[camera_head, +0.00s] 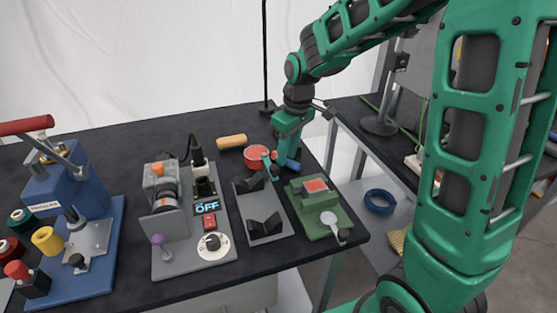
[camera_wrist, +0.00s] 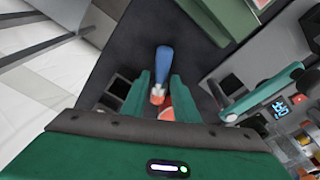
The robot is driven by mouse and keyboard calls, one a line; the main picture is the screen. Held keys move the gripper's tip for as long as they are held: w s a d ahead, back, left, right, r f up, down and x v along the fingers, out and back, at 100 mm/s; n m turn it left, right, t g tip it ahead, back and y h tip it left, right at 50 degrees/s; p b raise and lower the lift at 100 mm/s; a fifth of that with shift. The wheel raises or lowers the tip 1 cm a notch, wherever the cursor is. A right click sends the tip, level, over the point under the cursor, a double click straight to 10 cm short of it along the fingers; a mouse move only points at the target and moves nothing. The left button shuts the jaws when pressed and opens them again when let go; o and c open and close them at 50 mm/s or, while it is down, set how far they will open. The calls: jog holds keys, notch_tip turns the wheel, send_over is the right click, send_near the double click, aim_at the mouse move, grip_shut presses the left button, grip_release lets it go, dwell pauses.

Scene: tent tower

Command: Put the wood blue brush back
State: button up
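The blue brush (camera_head: 292,165) lies at the table's right edge in the head view, partly hidden by my gripper (camera_head: 282,157). Whether the fingers reach down to the brush's height I cannot tell. A round red-topped container (camera_head: 255,156) stands just left of my gripper; red also shows between the fingers in the wrist view.
A tan cylinder (camera_head: 231,142) lies behind the container. A grey V-block holder (camera_head: 259,211), a green fixture (camera_head: 318,207) and a grey machine with an OFF display (camera_head: 206,207) stand in front. A blue press (camera_head: 72,220) is far left. The back-left tabletop is clear.

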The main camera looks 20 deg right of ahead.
jog(key=shift+w+f, duration=0.1)
jog(key=shift+f, duration=0.45)
grip_shut()
